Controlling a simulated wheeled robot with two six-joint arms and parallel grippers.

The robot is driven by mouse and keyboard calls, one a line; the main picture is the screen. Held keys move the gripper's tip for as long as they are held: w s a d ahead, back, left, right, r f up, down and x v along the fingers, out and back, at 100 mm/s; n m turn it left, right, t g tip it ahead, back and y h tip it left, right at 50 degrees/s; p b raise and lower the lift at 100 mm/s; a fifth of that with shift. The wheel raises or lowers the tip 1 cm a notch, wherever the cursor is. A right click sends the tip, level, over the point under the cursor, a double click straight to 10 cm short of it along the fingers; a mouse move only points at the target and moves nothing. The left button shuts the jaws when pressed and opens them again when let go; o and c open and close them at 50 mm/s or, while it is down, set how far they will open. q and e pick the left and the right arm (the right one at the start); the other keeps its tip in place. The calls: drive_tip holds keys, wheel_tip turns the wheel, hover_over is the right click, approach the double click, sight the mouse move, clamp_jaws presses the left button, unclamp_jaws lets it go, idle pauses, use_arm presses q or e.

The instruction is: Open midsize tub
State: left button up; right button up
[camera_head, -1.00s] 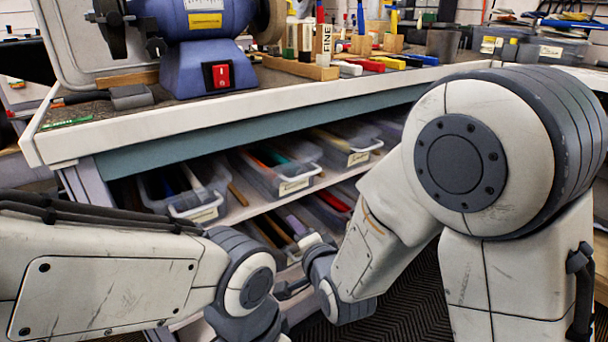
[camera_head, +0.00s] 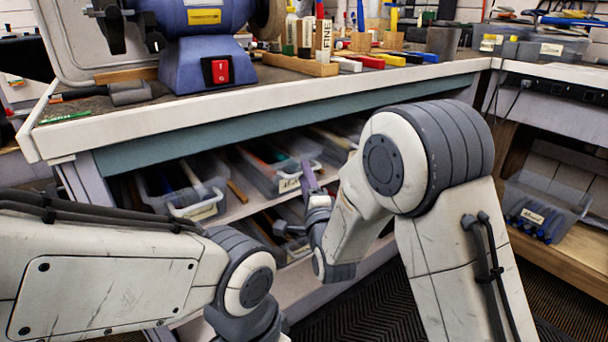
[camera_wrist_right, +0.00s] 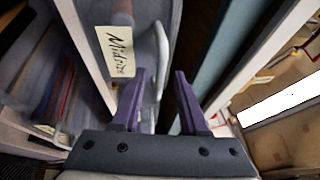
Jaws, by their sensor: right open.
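The clear midsize tub (camera_head: 268,172) sits on the upper shelf under the bench, in the middle of the row. Its white "Midsize" label (camera_wrist_right: 117,50) faces out in the right wrist view, and its pale handle (camera_wrist_right: 161,60) curves out beside the label. My right gripper (camera_head: 309,172) is at the right part of the tub's front. Its purple fingers (camera_wrist_right: 160,75) are open, with the handle showing between them near the left finger. I cannot tell whether they touch it. My left gripper is out of view; only its arm shows at the lower left.
Another labelled tub (camera_head: 195,205) stands to the left on the same shelf. A teal apron (camera_head: 240,130) and white bench edge (camera_head: 260,97) run above. A blue grinder (camera_head: 205,50) stands on the bench. A further tub (camera_head: 540,208) sits on a right-hand shelf.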

drive_tip(key=shift+x, duration=0.9)
clamp_jaws()
idle(0.8)
